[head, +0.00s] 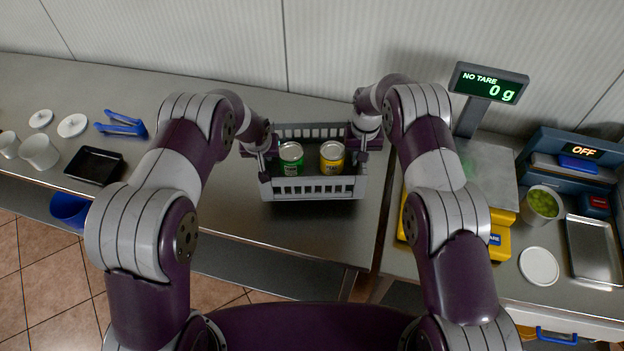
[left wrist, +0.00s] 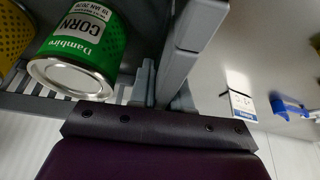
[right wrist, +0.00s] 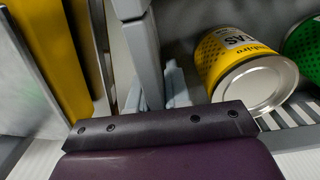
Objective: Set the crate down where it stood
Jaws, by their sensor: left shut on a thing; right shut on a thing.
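The grey slatted crate (head: 316,187) is in the middle of the head view, over the steel counter. It looks level; whether it touches the counter I cannot tell. It holds a green can of corn (head: 291,157) and a yellow can (head: 332,157), both upright. My left gripper (head: 262,153) is shut on the crate's left side wall, and the wall shows between its fingers in the left wrist view (left wrist: 165,95). My right gripper (head: 364,146) is shut on the right side wall, also seen in the right wrist view (right wrist: 153,95). The fingertips are partly hidden.
The steel counter (head: 310,228) is bare in front of the crate.

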